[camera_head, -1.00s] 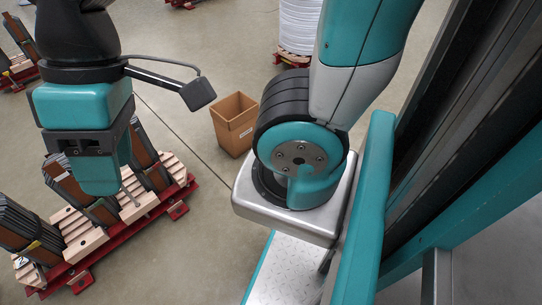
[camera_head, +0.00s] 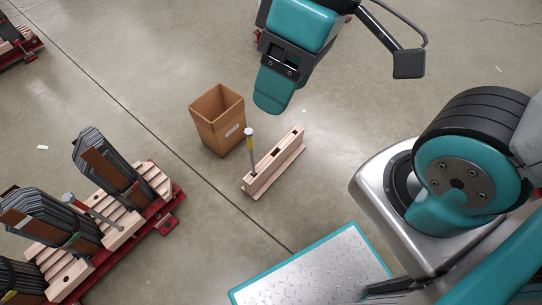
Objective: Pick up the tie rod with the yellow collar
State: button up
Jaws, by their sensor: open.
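The tie rod with the yellow collar (camera_head: 250,144) stands upright at the left end of a pale wooden beam (camera_head: 278,164) on the floor. It has a grey head, with the yellow band below it. My gripper (camera_head: 272,95), teal and black, hangs above and to the right of the rod in the picture, clear of it. It is open, and no object shows in it. A second grey rod (camera_head: 93,208) lies slanted between the core stacks on the left; I see no yellow collar on it.
A brown cardboard box (camera_head: 218,120) stands just behind the beam. Dark core stacks (camera_head: 103,165) stand on wooden blocks on a red pallet frame (camera_head: 165,219) at left. My metal deck (camera_head: 310,270) is at the bottom. The floor right of the beam is clear.

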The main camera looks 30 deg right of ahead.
aim_at(248, 132)
jog(key=u, duration=2.95)
jog(key=k, duration=1.15)
jog(key=z, duration=1.65)
jog(key=i, duration=0.45)
jog(key=z, duration=0.05)
